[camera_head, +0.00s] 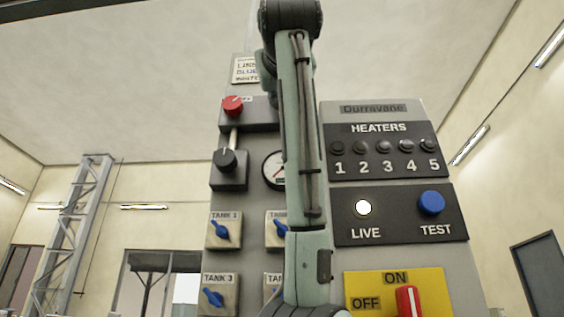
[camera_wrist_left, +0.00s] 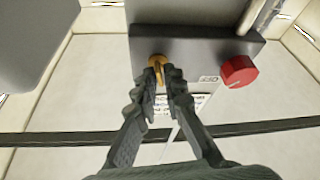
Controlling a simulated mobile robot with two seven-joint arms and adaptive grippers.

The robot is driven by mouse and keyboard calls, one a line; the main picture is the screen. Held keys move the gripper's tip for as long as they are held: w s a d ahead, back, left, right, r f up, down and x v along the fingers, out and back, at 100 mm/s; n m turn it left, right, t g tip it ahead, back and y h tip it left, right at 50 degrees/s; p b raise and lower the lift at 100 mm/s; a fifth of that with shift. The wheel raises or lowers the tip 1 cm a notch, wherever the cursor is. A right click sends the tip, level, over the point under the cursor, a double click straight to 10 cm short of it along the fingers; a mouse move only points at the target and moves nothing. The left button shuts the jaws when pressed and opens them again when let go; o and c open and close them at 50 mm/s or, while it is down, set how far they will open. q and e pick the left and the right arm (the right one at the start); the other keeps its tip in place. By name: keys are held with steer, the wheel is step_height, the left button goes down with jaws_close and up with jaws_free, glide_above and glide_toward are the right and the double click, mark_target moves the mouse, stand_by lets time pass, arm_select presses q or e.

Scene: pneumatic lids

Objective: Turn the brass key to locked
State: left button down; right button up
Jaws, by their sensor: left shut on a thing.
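The brass key (camera_wrist_left: 157,60) is in the left wrist view, on a dark grey box (camera_wrist_left: 190,40). My left gripper (camera_wrist_left: 163,73) has its two dark ridged fingers closed around the key's grip, one on each side. The fingers hide part of the key, and its position marking cannot be read. In the head view my arm stands upright across the middle of the panel and hides the key and the gripper. My right gripper is in neither view.
A red knob (camera_head: 233,105) sits beside the key on the same box; it also shows in the left wrist view (camera_wrist_left: 238,71). Below are a black knob (camera_head: 225,160), a partly hidden gauge (camera_head: 273,169) and blue tank valves (camera_head: 220,229). The heaters panel (camera_head: 385,150) stands at right.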

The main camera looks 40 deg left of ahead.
arm_select(q)
steer(key=m+t+h, duration=0.1)
steer(key=m+h, duration=0.1)
steer(key=m, duration=0.3)
steer(key=m+t+h+b, duration=0.1)
steer(key=m+h, duration=0.2)
steer(key=m, duration=0.3)
steer(key=m+h+b, duration=0.1)
steer(key=m+h, duration=0.2)
steer(key=m, duration=0.3)
steer(key=shift+s+a+t, duration=0.1)
steer(key=shift+a+t, duration=0.05)
steer(key=shift+t, duration=0.25)
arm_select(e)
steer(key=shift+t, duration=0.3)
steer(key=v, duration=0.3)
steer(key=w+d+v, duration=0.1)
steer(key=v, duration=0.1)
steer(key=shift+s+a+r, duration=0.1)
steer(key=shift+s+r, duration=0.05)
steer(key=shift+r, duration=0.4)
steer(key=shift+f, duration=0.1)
arm_select(q)
steer(key=shift+m, duration=0.3)
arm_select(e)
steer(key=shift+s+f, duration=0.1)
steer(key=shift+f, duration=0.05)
